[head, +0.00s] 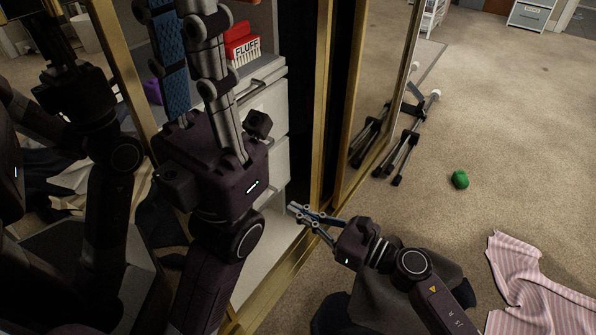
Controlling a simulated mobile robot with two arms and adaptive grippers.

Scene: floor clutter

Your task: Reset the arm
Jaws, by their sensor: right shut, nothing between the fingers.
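My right gripper (307,215) points left in the lower middle of the head view, low by the gold-edged closet frame. Its blue-padded fingers lie close together, shut with nothing between them. My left gripper (190,60) is large and close to the camera at the left, pointing up. It is in front of the closet opening. The ends of its fingers run to the top edge of the picture, so I cannot tell whether they are open or shut. I see no object held in it.
A closet has white drawers (265,110) and a red FLUFF box (240,48). Mirrored doors with gold frames (352,100) stand beside it. A black stand (410,140), a green object (460,180) and a pink striped cloth (530,280) are on the carpet. The carpet at upper right is mostly clear.

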